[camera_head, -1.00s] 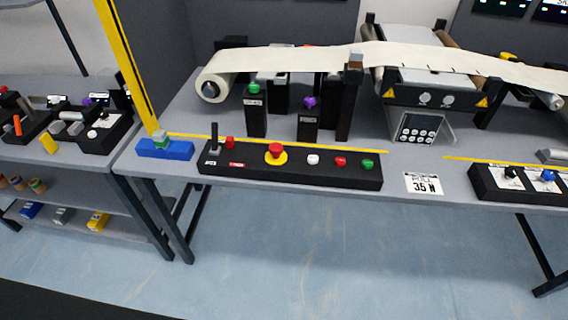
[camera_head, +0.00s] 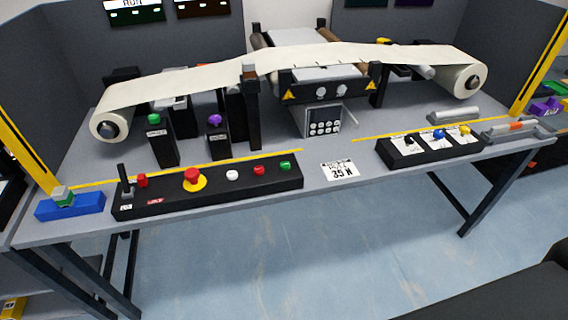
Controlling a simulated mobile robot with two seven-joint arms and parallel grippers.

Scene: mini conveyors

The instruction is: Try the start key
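A black control panel (camera_head: 220,195) lies along the front left of the grey table. From left to right it bears a black lever (camera_head: 125,181), a small red button (camera_head: 142,181), a red mushroom button on a yellow disc (camera_head: 192,177), a white button (camera_head: 232,174), a red button (camera_head: 259,170) and a green button (camera_head: 285,166). The button labels are too small to read, so I cannot tell which is the start key. Neither of my grippers shows.
A paper web (camera_head: 200,75) runs over the conveyor behind, with a keypad box (camera_head: 324,122) below it. Black posts carry a green knob (camera_head: 154,118) and a purple knob (camera_head: 215,119). A blue block (camera_head: 70,207) and a "35 N" card (camera_head: 339,171) lie on the table.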

